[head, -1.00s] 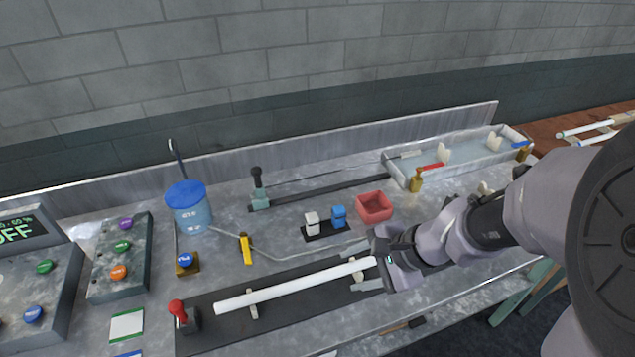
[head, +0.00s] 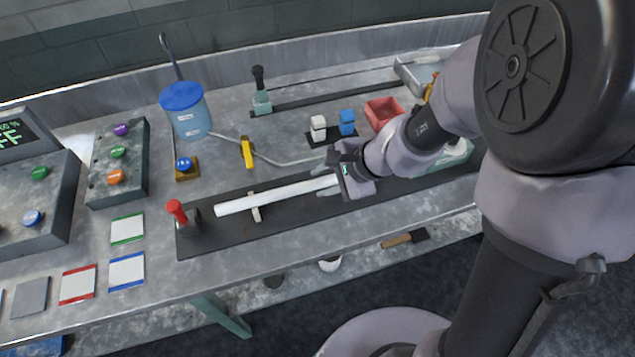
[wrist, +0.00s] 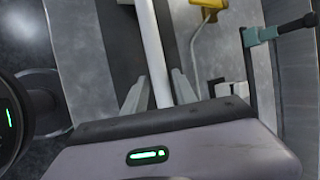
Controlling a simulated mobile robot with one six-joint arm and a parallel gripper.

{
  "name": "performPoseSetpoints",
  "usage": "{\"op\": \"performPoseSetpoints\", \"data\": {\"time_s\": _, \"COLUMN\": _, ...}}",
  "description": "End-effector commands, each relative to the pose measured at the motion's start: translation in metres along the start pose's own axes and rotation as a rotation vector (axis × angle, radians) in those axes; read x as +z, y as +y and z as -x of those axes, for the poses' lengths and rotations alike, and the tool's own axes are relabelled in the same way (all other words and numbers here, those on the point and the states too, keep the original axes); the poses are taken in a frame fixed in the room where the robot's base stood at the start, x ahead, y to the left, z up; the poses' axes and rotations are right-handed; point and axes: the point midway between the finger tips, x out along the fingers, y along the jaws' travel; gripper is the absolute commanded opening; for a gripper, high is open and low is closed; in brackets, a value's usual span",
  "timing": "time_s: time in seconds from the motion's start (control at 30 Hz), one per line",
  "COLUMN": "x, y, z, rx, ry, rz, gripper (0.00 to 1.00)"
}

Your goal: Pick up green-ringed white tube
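A long white tube (head: 275,195) lies above the dark strip on the bench, over a small cream support (head: 256,207). I cannot make out a green ring on it. My gripper (head: 327,178) is at the tube's right end, with one finger on each side of it. In the wrist view the tube (wrist: 154,52) runs between the two fingers (wrist: 160,96), up to the gripper body. The fingers look apart, with small gaps beside the tube. The tube's right end is hidden by my gripper.
A red-knobbed lever (head: 178,212) stands at the tube's left end. Behind the tube are a yellow-handled tool (head: 247,152), a blue-lidded container (head: 190,115), white and blue blocks (head: 318,128) and a red bin (head: 384,112). Button panels are at the left.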

Motion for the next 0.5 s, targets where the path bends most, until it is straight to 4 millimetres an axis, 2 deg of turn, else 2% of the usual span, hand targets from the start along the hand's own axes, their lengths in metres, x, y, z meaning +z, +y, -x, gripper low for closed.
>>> {"op": "performPoseSetpoints", "data": {"time_s": 0.03, "x": 0.0000, "y": 0.0000, "z": 0.0001, "rx": 0.000, "ry": 0.000, "rz": 0.000, "gripper": 0.21}}
{"op": "performPoseSetpoints", "data": {"time_s": 0.13, "x": 0.0000, "y": 0.0001, "z": 0.0001, "rx": 0.000, "ry": 0.000, "rz": 0.000, "gripper": 0.02}}
{"op": "performPoseSetpoints", "data": {"time_s": 0.17, "x": 0.0000, "y": 0.0001, "z": 0.0001, "rx": 0.000, "ry": 0.000, "rz": 0.000, "gripper": 0.00}}
{"op": "performPoseSetpoints", "data": {"time_s": 0.5, "x": 0.0008, "y": -0.0013, "z": 0.0023, "rx": 0.000, "ry": 0.000, "rz": 0.001, "gripper": 0.00}}
